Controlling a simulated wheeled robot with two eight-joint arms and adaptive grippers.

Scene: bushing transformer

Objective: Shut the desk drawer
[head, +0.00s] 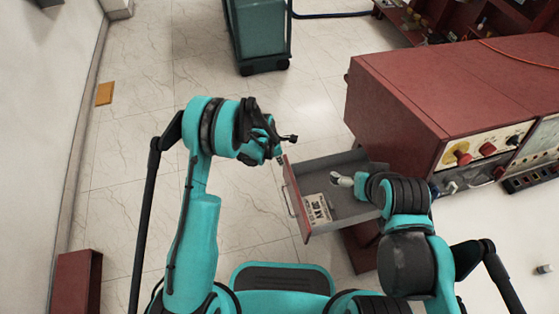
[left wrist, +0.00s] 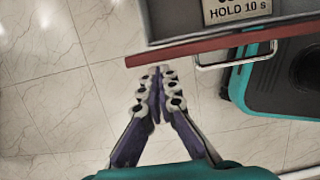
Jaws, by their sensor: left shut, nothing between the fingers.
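The desk drawer (head: 294,190) is pulled out, with a red front edge, a grey inside and a metal handle (head: 290,202). A printed plate lies inside it. In the left wrist view the drawer's red front (left wrist: 200,47) and handle (left wrist: 237,60) lie just beyond my left gripper (left wrist: 158,98). That gripper is shut and empty, its tips together, near the handleless end of the front. In the head view my left gripper (head: 283,148) is beside the drawer's far front corner; contact cannot be told. My right gripper (head: 342,180) is over the drawer's inside; its fingers are mostly hidden.
A red cabinet with a control panel (head: 460,155) stands at the right, above the drawer. A green wheeled bin (head: 260,35) stands at the back. A white surface (head: 505,235) lies at the right.

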